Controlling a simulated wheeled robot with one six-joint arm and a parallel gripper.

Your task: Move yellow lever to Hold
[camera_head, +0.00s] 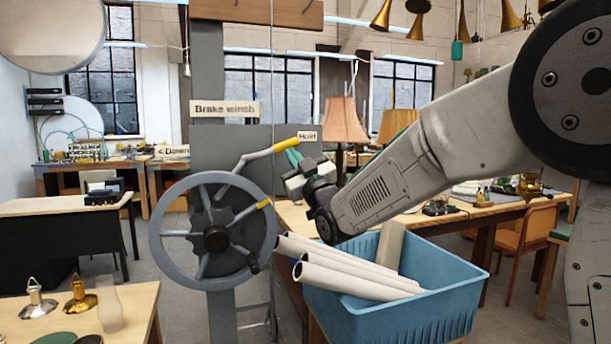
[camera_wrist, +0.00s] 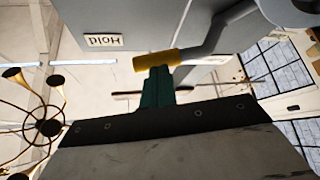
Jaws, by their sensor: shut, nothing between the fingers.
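The lever with a yellow grip (camera_head: 286,145) sticks out to the right from the brake winch, its grip end just below and left of the Hold label (camera_head: 307,136). In the wrist view the yellow grip (camera_wrist: 157,60) lies right at the tips of my gripper, and the Hold label (camera_wrist: 103,41) shows upside down beyond it. My gripper (camera_head: 292,157) is shut, with its green fingertips just under the grip. They look touching or very close; I cannot tell which.
A blue crate (camera_head: 390,315) holding white tubes (camera_head: 345,275) is under my arm. A table with lamps (camera_head: 343,125) stands behind.

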